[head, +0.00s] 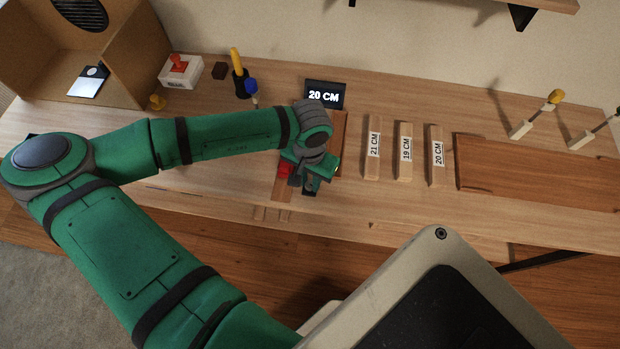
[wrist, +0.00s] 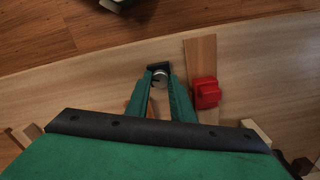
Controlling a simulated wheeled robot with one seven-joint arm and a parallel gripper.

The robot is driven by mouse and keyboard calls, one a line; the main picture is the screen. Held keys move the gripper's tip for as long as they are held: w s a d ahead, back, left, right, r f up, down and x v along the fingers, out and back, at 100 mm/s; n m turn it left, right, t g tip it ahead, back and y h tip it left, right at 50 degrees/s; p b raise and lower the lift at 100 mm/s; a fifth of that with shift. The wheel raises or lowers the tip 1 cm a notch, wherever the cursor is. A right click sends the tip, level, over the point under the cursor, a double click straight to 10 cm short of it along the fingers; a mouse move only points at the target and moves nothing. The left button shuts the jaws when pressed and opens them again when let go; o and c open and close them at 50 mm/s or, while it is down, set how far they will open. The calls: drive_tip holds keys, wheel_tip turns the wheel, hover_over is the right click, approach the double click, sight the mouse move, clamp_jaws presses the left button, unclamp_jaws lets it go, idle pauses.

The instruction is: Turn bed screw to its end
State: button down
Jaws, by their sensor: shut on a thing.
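My gripper (wrist: 161,90) reaches over the bench's front part in the wrist view, its two green fingers closed on a small round grey knob. This knob, which looks like the bed screw (wrist: 160,78), sits between the fingertips beside a dark bracket (wrist: 158,66). A red block (wrist: 205,93) lies right of the fingers on a wooden strip (wrist: 201,55). In the head view my gripper (head: 308,184) is low over the bench, next to the red block (head: 284,170). The screw is hidden by the gripper there. How far the screw is turned cannot be seen.
A black display (head: 325,95) reading "20 CM" stands behind the gripper. Wooden blocks labelled 21 CM (head: 372,165), 19 CM (head: 404,168) and 20 CM (head: 437,172) lie to the right, then a brown board (head: 530,178). Screwdrivers and a red-button box (head: 181,72) are farther off.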

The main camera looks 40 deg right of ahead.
drive_tip(key=shift+m, duration=0.3)
drive_tip(key=m, duration=0.3)
drive_tip(key=shift+m, duration=0.3)
drive_tip(key=m, duration=0.4)
drive_tip(key=shift+m, duration=0.3)
drive_tip(key=m, duration=0.4)
drive_tip(key=shift+w+m, duration=0.1)
drive_tip(key=shift+m, duration=2.5)
drive_tip(key=c, duration=1.5)
unclamp_jaws()
drive_tip(key=shift+c, duration=0.2)
drive_tip(key=shift+r, duration=0.1)
